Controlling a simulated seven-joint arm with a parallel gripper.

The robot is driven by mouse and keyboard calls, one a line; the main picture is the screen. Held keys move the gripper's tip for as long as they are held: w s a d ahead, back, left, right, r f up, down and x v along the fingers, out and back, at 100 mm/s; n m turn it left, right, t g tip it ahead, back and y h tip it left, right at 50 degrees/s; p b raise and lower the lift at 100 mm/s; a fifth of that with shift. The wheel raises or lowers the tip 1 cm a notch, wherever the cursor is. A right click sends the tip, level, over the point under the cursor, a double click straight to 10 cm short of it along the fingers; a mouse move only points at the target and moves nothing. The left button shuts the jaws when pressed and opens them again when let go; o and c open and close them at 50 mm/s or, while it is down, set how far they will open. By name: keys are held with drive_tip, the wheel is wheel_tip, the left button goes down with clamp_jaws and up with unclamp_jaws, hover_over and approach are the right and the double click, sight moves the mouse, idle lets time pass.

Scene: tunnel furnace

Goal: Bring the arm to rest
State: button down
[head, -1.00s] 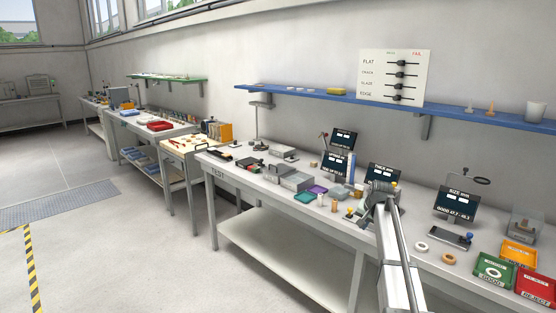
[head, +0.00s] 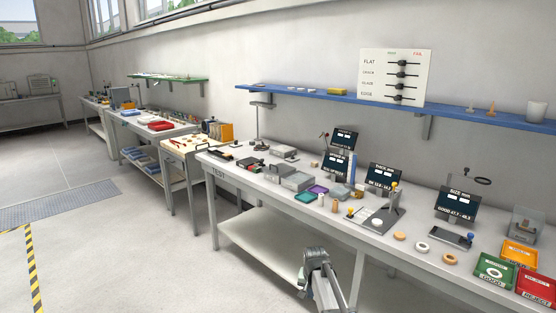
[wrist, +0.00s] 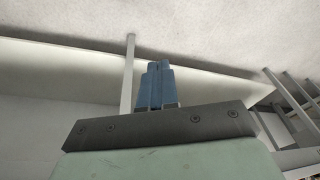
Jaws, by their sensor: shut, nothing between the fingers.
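My gripper (head: 315,284) hangs low in front of the long test bench (head: 232,185), below the level of its top and clear of everything on it. In the wrist view the two blue fingers (wrist: 155,84) are side by side and shut, with nothing between them. Behind the fingers the wrist view shows the pale lower shelf (wrist: 60,70) of a bench, a bench leg (wrist: 128,75) and the floor (wrist: 190,20).
On the bench top stand a grey plate fixture (head: 377,221), small rings (head: 421,247), dark display screens (head: 457,204), a green GOOD bin (head: 494,271) and a red REJECT bin (head: 536,286). The bench's lower shelf (head: 270,240) is empty. Open floor (head: 130,250) lies left.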

drive_tip(key=s+d+f+n+g, duration=0.1)
drive_tip(key=s+d+f+g, duration=0.1)
drive_tip(key=s+f, duration=0.95)
drive_tip(key=s+d+f+n+g, duration=0.1)
drive_tip(key=s+f+g, duration=0.1)
drive_tip(key=s+f, duration=0.9)
drive_tip(key=s+d+f+g, duration=0.1)
drive_tip(key=s+f+g, duration=0.1)
drive_tip(key=s, duration=1.3)
drive_tip(key=s+d+f+n+g, duration=0.1)
drive_tip(key=s+f+g, duration=0.2)
drive_tip(key=s, duration=1.3)
wheel_tip(320, 180, down, 2)
drive_tip(key=shift+f+n, duration=0.2)
drive_tip(key=shift+n, duration=0.1)
